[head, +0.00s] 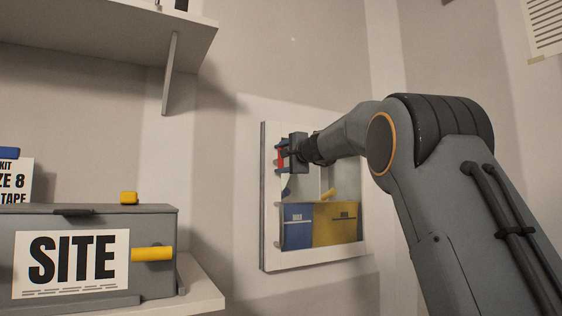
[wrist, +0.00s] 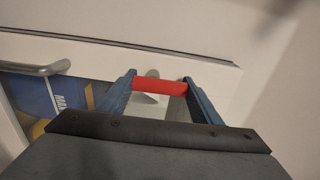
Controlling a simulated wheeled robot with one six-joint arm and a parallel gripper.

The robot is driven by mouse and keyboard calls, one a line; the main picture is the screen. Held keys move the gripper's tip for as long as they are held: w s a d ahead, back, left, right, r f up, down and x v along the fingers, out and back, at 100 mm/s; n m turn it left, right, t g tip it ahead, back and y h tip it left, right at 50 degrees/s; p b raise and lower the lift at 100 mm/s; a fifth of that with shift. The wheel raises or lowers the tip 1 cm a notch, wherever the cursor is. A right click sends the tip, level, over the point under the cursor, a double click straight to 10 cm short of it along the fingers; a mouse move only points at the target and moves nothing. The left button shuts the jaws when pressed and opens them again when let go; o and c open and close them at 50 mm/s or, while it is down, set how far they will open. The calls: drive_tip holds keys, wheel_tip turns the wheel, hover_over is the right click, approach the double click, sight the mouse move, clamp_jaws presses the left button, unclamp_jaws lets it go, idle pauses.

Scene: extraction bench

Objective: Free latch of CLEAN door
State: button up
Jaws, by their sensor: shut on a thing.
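A white-framed door (head: 318,257) with a see-through panel is set at the wall in the middle of the head view. It looks shut or nearly so; I cannot read a CLEAN label on it. A red latch bar (head: 281,158) is at its upper left. In the wrist view the red bar (wrist: 160,87) lies crosswise between my two blue fingers. My gripper (head: 284,155) is shut on this bar, with one finger at each end of it. The bar's mount is partly hidden behind the bar and gripper.
Blue (head: 297,226) and yellow (head: 335,224) boxes show through the panel. A grey handle (wrist: 40,69) is left of my fingers in the wrist view. A grey SITE case (head: 150,225) stands on a shelf at left; another shelf (head: 100,35) hangs above.

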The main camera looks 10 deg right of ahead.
drive_tip(key=o, duration=1.1)
drive_tip(key=shift+c, duration=0.2)
drive_tip(key=b+v, duration=0.2)
drive_tip(key=v, duration=0.5)
drive_tip(key=shift+s, duration=0.35)
